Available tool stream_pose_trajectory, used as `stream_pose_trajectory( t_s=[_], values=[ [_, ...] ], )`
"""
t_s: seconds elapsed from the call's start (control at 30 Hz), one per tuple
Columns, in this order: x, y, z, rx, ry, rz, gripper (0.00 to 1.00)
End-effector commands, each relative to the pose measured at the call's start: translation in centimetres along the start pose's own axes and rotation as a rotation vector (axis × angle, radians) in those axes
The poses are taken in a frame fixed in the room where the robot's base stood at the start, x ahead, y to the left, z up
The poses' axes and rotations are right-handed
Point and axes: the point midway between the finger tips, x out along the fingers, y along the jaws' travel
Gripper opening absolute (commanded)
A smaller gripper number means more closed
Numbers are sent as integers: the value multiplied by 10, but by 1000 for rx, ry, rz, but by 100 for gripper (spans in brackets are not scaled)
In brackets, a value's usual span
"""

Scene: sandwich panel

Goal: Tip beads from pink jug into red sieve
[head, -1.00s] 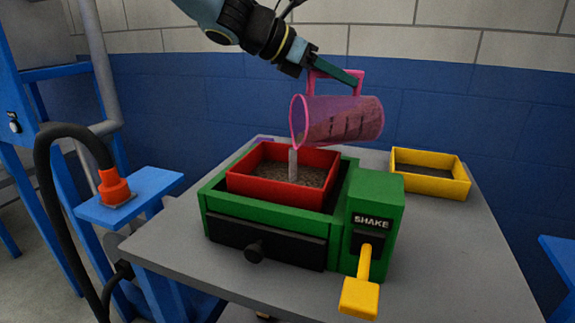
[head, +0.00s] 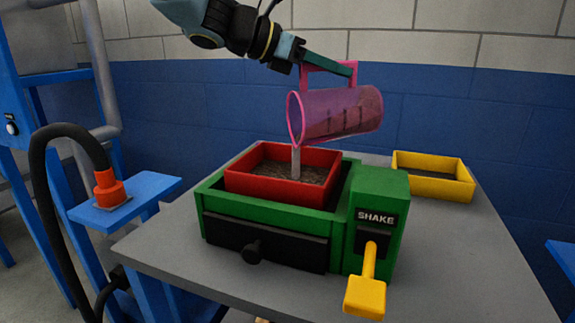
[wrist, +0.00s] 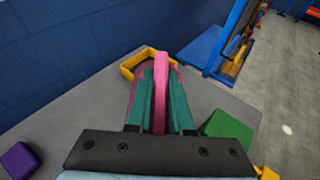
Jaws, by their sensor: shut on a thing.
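The see-through pink jug (head: 345,115) is tilted with its mouth to the left and down, above the red sieve (head: 262,187). A thin grey stream of beads (head: 296,163) runs from its lip into the sieve. Dark beads show inside the jug and also cover the sieve's bottom. The sieve sits in the green shaker box (head: 225,227). My gripper (head: 353,68) is shut on the jug's handle at the top. In the wrist view the green fingers (wrist: 160,95) lie on both sides of the pink handle.
A yellow tray (head: 435,188) with dark contents stands at the right back of the grey table (head: 440,240). A yellow lever (head: 367,285) hangs from the SHAKE block (head: 378,200). A purple block (wrist: 19,160) shows in the wrist view. A black hose (head: 60,135) loops at the left.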

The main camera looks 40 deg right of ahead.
Motion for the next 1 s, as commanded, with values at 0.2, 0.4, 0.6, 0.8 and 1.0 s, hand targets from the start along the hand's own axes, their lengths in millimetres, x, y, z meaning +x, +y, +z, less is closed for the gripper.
stream_pose_trajectory(
  t_s=[0.2, 0.4, 0.6, 0.8, 1.0],
  values=[
    [-4, 0, -1, -1, -25, 0, 0],
    [-7, 0, -1, -1, -44, 1, 0],
    [-10, 0, 0, 0, -63, 0, 0],
    [-13, 0, 0, 0, -84, 1, 0],
    [-17, 0, -1, -1, -107, 1, 0]
  ],
)
